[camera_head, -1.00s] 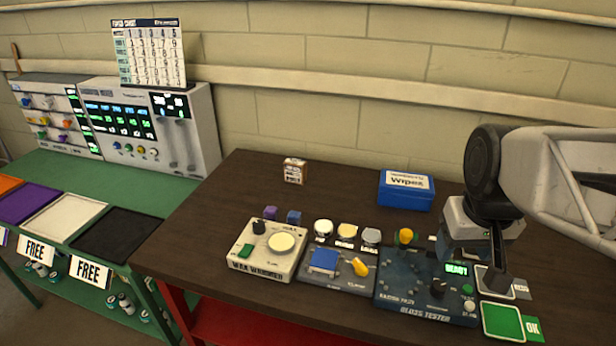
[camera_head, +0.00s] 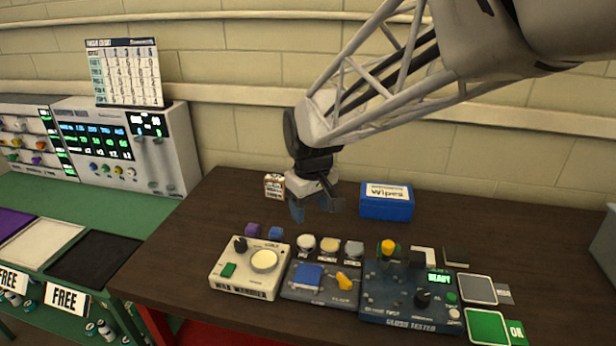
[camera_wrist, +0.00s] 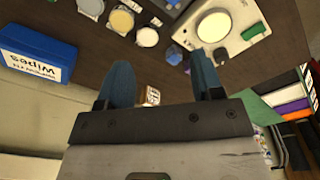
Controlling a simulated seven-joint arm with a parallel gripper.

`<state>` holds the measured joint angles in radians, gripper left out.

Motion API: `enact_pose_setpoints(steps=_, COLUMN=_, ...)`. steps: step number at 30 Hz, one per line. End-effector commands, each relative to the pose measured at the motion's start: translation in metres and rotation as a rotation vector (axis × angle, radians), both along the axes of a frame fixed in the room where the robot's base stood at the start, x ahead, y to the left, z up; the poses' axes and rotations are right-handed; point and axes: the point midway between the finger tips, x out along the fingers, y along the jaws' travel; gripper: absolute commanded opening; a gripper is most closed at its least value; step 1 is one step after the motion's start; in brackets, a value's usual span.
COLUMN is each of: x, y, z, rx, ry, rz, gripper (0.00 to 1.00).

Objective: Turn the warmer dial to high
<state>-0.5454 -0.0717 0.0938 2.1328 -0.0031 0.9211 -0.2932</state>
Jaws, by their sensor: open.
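The wax warmer (camera_head: 248,268) is a cream box at the left front of the dark table. It has a black dial (camera_head: 240,245) at its back left, a round pale pad (camera_head: 264,261) and a green switch (camera_head: 228,270). The dial's setting is too small to read. In the wrist view the warmer (camera_wrist: 240,22) is at the top right, its pad (camera_wrist: 214,25) clear; a dark knob shows at its edge. My gripper (camera_head: 314,212) is open and empty, above the table behind the warmer and to its right. Its blue fingers (camera_wrist: 160,75) point toward the devices in the wrist view.
A blue wipes box (camera_head: 386,204) stands right of my gripper, and a small box (camera_head: 274,186) stands behind it to the left. Two small cubes (camera_head: 264,231) sit just behind the warmer. A lever panel (camera_head: 318,284) and gloss tester (camera_head: 410,295) stand to its right.

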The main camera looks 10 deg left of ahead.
Motion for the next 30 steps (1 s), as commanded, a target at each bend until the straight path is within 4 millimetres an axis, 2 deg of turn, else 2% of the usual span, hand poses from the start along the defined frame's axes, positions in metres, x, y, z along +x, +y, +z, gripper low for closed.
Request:
enact_pose_setpoints(steps=1, x=0.003, y=0.017, z=-0.006, rx=-0.005, ry=0.007, rz=0.031, gripper=0.61)
enact_pose_setpoints(steps=9, x=0.010, y=0.102, z=-0.034, rx=-0.024, ry=0.031, rz=0.191, gripper=0.61)
enact_pose_setpoints(steps=15, x=0.007, y=0.154, z=-0.054, rx=-0.036, ry=0.044, rz=0.287, gripper=0.61)
enact_pose_setpoints(steps=21, x=0.005, y=0.179, z=-0.063, rx=-0.040, ry=0.050, rz=0.333, gripper=0.61)
enact_pose_setpoints(steps=30, x=0.004, y=0.182, z=-0.065, rx=-0.041, ry=0.052, rz=0.338, gripper=0.61)
